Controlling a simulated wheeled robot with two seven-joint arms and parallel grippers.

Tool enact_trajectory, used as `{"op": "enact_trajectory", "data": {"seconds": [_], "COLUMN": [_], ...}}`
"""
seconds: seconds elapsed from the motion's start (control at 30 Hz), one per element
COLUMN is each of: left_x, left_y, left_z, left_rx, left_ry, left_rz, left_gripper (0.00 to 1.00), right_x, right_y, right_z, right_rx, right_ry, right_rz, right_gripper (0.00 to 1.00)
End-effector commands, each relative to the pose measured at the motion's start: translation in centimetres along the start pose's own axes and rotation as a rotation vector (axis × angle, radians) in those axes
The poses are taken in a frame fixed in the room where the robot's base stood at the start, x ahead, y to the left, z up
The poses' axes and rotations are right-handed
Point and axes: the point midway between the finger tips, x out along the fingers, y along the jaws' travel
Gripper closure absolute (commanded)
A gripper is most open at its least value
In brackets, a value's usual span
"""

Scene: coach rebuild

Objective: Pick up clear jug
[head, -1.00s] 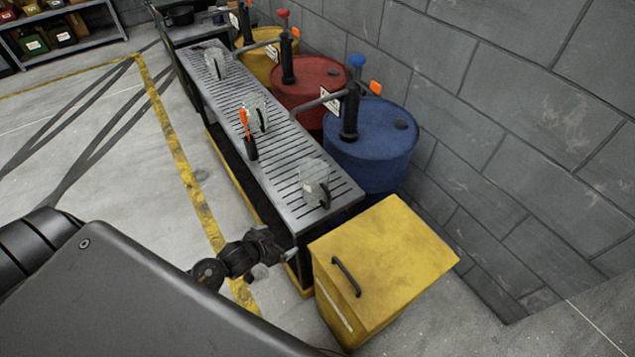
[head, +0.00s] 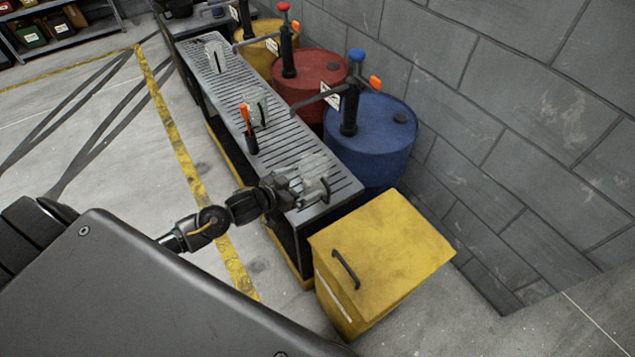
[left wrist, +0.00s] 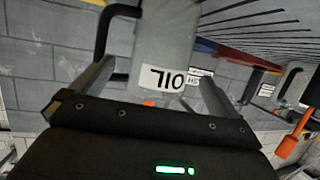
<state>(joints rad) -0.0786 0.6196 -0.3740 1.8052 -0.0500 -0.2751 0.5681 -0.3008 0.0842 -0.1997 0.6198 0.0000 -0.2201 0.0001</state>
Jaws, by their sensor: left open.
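A clear jug (head: 314,164) with a black handle stands at the near end of the slotted metal bench (head: 228,98). My left gripper (head: 302,189) is at this jug, on its near-left side, and partly hides it. In the left wrist view the jug (left wrist: 165,45) fills the space between my open gripper's fingers (left wrist: 155,85). Its white label reads OIL upside down, and its black handle (left wrist: 103,30) is on the left, near one finger. I cannot tell if the fingers touch the jug. My right gripper is out of view.
Two more clear jugs stand farther along the bench, the middle one (head: 258,108) and the far one (head: 216,58). An orange-tipped black tool (head: 249,135) is beside the middle jug. Blue (head: 370,145), red and yellow drums stand behind. A yellow bin (head: 385,250) is at the bench's near end.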

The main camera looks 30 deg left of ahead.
Motion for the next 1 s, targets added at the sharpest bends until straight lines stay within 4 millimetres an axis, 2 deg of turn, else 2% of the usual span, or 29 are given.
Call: {"op": "enact_trajectory", "data": {"seconds": [0.27,0.6,0.9,1.0], "left_x": [1.0,5.4,5.9,5.9], "left_y": [0.0,-0.1,-0.1,-0.1], "left_z": [0.0,0.2,0.4,0.4], "left_rx": [0.001,0.0,0.001,0.001], "left_ry": [-0.001,0.0,-0.001,-0.001], "left_rz": [0.0,0.0,0.0,0.0], "left_gripper": [0.0,0.0,0.0,0.12], "right_x": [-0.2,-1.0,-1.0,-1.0], "right_y": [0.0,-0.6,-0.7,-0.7], "right_z": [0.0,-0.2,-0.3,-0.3], "right_rx": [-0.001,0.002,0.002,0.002], "right_ry": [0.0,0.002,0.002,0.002], "right_rz": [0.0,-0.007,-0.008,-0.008], "right_gripper": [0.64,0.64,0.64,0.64]}}
